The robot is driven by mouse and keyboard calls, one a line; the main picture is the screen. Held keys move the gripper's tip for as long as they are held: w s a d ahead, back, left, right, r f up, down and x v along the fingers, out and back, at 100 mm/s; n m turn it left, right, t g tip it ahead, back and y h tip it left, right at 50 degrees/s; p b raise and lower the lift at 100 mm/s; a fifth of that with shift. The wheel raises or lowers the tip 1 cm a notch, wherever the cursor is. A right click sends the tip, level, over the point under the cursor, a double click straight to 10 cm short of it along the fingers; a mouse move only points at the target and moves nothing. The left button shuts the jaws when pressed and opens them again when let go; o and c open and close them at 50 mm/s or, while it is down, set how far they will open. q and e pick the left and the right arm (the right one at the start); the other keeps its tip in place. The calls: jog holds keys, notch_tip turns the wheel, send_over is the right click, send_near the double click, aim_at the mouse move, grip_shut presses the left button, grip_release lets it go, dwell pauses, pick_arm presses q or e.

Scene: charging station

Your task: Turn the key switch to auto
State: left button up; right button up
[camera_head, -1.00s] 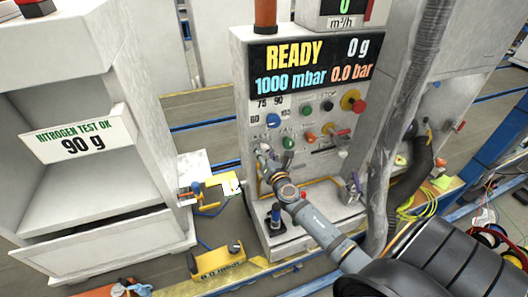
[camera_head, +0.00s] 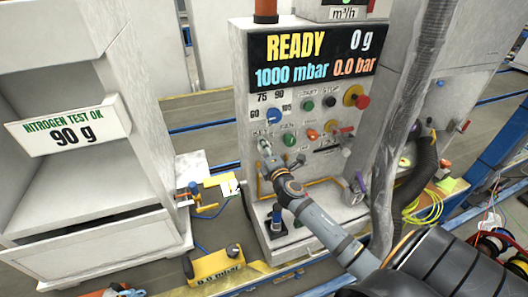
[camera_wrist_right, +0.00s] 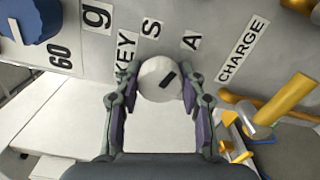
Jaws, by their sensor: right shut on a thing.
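The key switch (camera_wrist_right: 152,80) is a round pale knob with a short dark slot, on the white front panel. In the right wrist view its slot slants up and right, with the S label (camera_wrist_right: 151,28) above and the A label (camera_wrist_right: 191,40) up and right. My right gripper (camera_wrist_right: 160,98) is shut on the key switch, one finger on each side. In the head view the right gripper (camera_head: 267,165) reaches the panel's left side, below the blue dial, and its fingers largely hide the switch. My left gripper is not in view.
The panel carries a blue dial (camera_head: 274,116), a green button (camera_head: 289,140) and a red knob (camera_head: 362,101) nearby. The display (camera_head: 310,60) reads READY, 0 g, 1000 mbar, 0.0 bar. A grey hose (camera_head: 408,120) hangs at the right. A yellow box (camera_head: 216,267) lies lower left.

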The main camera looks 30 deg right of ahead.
jog(key=shift+m+b, duration=0.5)
jog(key=shift+m, duration=0.5)
jog(key=o, duration=1.1)
jog(key=shift+o, duration=0.2)
jog(key=v, duration=1.2)
jog(key=shift+s+d+f, duration=0.1)
